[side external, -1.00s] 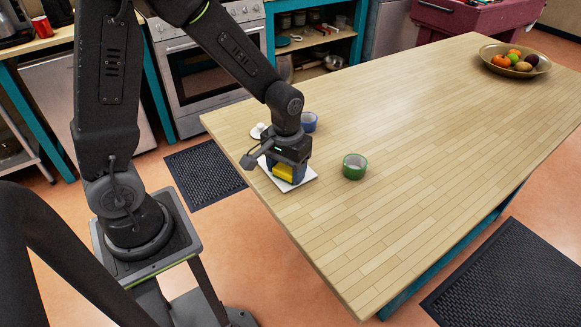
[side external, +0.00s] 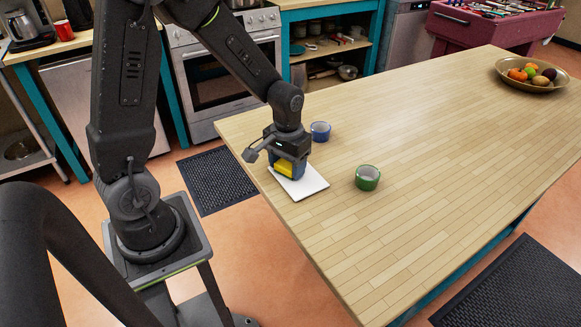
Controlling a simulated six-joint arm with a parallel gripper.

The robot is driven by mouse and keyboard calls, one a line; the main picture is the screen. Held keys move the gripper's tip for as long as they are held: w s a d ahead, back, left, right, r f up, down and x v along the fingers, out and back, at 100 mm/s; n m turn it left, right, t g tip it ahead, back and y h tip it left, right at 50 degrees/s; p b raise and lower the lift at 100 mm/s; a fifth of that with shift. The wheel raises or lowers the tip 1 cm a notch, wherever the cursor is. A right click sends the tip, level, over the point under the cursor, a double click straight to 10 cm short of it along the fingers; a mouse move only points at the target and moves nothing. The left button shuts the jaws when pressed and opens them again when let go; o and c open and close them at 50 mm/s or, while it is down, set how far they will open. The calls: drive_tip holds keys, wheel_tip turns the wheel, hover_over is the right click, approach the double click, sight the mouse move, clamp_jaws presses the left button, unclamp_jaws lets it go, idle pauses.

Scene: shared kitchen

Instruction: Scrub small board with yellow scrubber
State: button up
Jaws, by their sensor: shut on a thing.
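The small board (side external: 308,188) is a white square lying flat on the wooden table near its left edge. My gripper (side external: 287,167) points down over the upper left part of the board. It is shut on the yellow scrubber (side external: 285,169), whose yellow side shows between the dark fingers. The scrubber is low at the board, but I cannot tell whether its underside touches it. The gripper hides the board's far corner.
A green cup (side external: 367,178) stands right of the board and a blue cup (side external: 320,131) stands behind it. A fruit bowl (side external: 531,78) is at the table's far right. The middle of the wooden table (side external: 430,140) is clear.

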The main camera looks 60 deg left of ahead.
drive_tip(key=shift+a, duration=0.65)
drive_tip(key=shift+r, duration=4.1)
drive_tip(key=w+d+f+m, duration=0.1)
drive_tip(key=w+f, duration=0.1)
drive_tip(key=w, duration=0.1)
drive_tip(key=w+d+f+m, duration=0.1)
drive_tip(key=w+f+m, duration=0.1)
drive_tip(key=w, duration=0.1)
drive_tip(key=w+d+f+m, duration=0.1)
drive_tip(key=w+f, duration=0.1)
drive_tip(key=w, duration=0.1)
drive_tip(key=shift+w+d+f, duration=0.25)
drive_tip(key=shift+w+f, duration=0.05)
drive_tip(key=shift+f, duration=0.05)
drive_tip(key=shift+r, duration=0.1)
